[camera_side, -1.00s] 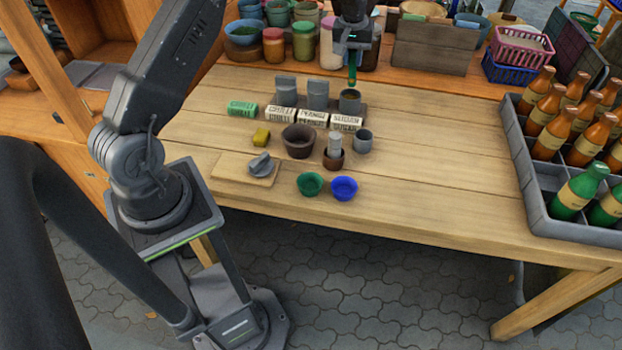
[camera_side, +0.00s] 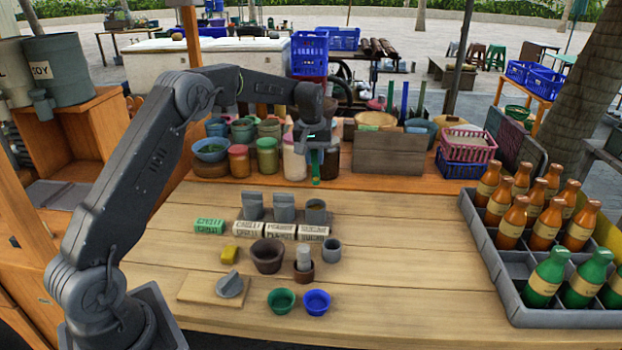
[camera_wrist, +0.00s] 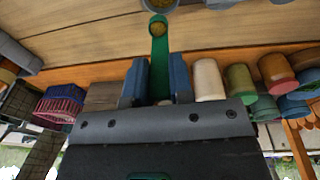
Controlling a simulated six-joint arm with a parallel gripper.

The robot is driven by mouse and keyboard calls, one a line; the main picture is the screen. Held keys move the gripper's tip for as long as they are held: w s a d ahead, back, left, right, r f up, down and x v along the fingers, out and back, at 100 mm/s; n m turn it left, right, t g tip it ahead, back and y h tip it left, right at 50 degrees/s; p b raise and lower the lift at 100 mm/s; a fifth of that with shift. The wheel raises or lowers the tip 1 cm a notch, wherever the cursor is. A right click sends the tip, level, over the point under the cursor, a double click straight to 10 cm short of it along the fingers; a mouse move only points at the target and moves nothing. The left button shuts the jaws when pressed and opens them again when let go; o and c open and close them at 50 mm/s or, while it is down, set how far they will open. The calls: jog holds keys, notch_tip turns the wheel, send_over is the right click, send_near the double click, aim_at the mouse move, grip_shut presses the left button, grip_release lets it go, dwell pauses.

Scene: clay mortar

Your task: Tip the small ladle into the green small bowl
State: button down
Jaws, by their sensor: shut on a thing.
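My gripper (camera_side: 317,162) is shut on the green small ladle (camera_side: 316,182), which hangs upright below it. In the wrist view the ladle (camera_wrist: 159,62) runs between the blue-grey fingers, and its small cup holds something yellow-brown. In the side view the ladle is above and just behind the right-hand grey canister (camera_side: 316,216), apart from it. The green small bowl (camera_side: 281,301) stands near the table's front edge, left of a blue bowl (camera_side: 317,303). It looks empty, and the ladle is well behind it.
Label blocks (camera_side: 250,230) stand before the grey canisters. A brown mortar (camera_side: 267,256), a small brown pot (camera_side: 303,272) and a grey cup (camera_side: 332,251) lie between ladle and bowl. A bottle crate (camera_side: 535,317) is at right. The table's right-middle is clear.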

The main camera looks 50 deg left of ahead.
jog(key=s+d+g, duration=0.1)
jog(key=s+d, duration=0.8)
jog(key=s, duration=0.3)
jog(key=s+d, duration=0.9)
jog(key=s, duration=0.3)
jog(key=w+d+f+g+y, duration=0.1)
jog(key=d+f+g+y, duration=0.2)
jog(key=f+y, duration=0.8)
jog(key=shift+w+d+f+g, duration=0.3)
jog(key=shift+d+f, duration=0.55)
jog(key=shift+d, duration=0.3)
jog(key=shift+s+a, duration=0.1)
